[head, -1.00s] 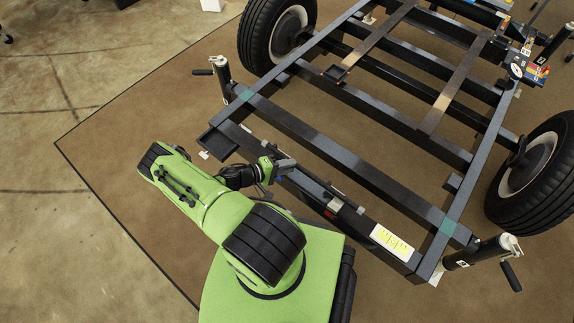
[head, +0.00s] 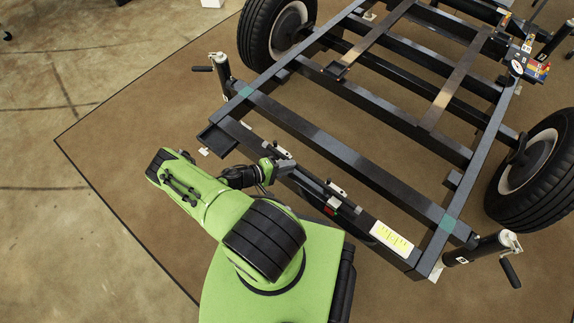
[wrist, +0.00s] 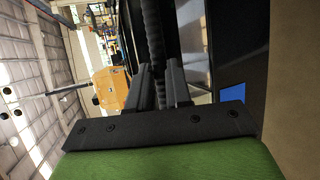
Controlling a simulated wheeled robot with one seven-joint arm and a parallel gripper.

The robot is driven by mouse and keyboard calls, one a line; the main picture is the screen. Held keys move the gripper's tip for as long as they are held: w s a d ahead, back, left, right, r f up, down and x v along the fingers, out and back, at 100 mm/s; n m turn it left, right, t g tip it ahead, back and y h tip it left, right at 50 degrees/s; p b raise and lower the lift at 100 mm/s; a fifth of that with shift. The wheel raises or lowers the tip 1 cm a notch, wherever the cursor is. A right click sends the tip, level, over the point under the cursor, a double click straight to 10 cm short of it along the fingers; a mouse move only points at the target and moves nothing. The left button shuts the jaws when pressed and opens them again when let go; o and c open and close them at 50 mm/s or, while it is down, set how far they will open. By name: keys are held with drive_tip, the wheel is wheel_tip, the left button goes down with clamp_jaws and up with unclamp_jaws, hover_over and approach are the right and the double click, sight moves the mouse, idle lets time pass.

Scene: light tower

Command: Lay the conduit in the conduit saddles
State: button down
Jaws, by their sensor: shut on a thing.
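My gripper (head: 282,168) is at the front beam of the black trailer frame (head: 330,155). In the wrist view, my gripper (wrist: 160,85) is shut on the dark, ribbed conduit (wrist: 152,38), which runs up the picture between the two fingers. In the head view the conduit is hard to tell from the dark beam beside it. Small pale fittings, seemingly conduit saddles, show along the front beam: one just beyond my gripper (head: 281,152) and one further right (head: 337,189). I cannot tell whether the conduit touches them.
A yellow label (head: 391,238) is on the front beam's right part. Jack stands (head: 221,75) (head: 480,251) stand at the frame's corners, and tyres (head: 540,165) flank it. A blue patch (wrist: 232,94) shows in the wrist view. The floor at left is clear.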

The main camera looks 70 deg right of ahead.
drive_tip(key=shift+f, duration=1.4)
